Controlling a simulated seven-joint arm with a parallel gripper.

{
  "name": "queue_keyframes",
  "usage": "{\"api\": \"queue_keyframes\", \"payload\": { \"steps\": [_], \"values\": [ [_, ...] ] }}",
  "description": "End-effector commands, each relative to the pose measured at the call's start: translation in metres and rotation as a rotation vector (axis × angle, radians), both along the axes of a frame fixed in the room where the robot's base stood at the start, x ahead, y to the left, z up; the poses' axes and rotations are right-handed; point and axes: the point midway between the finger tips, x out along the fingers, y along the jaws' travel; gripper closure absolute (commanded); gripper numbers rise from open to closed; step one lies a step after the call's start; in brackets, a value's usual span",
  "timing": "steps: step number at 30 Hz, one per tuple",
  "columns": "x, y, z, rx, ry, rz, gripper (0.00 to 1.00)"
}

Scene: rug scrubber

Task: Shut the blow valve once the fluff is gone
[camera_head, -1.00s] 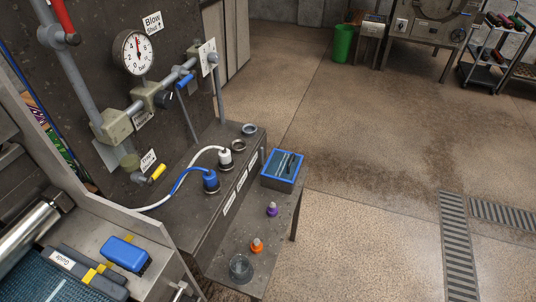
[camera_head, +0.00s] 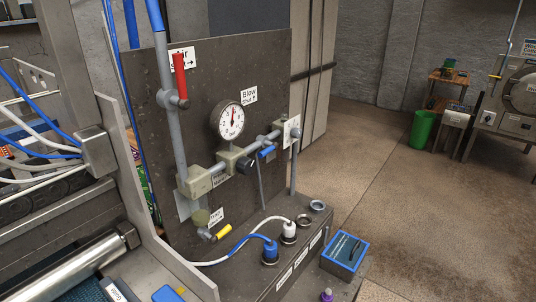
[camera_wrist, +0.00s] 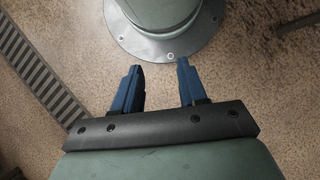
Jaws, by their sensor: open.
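The blow valve has a blue lever (camera_head: 267,153) on the grey pipe at the right of the dark panel, under the "Blow / Shut" sign (camera_head: 249,97). The lever slants along the pipe; I cannot tell from this view whether it is open or shut. A round gauge (camera_head: 231,121) sits left of the sign. No fluff can be made out. My gripper (camera_wrist: 157,82) shows only in the wrist view. Its two blue fingers are apart with nothing between them, above the floor, and the valve is out of that view.
A red lever (camera_head: 180,77) and a yellow-handled tap (camera_head: 222,232) are on the same panel. Blue (camera_head: 270,252) and white (camera_head: 289,231) plugs stand on the ledge below. A blue box (camera_head: 345,252) sits at the right.

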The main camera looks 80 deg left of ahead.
Motion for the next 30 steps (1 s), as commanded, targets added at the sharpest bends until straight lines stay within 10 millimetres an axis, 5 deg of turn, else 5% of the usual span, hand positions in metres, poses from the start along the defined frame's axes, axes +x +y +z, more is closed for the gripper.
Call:
{"api": "queue_keyframes", "payload": {
  "steps": [15, 30],
  "values": [
    [0.057, 0.117, 0.047, 0.068, -0.166, 0.314, 0.58],
    [0.066, 0.271, 0.120, 0.198, -0.335, 0.606, 0.58]
  ]
}}
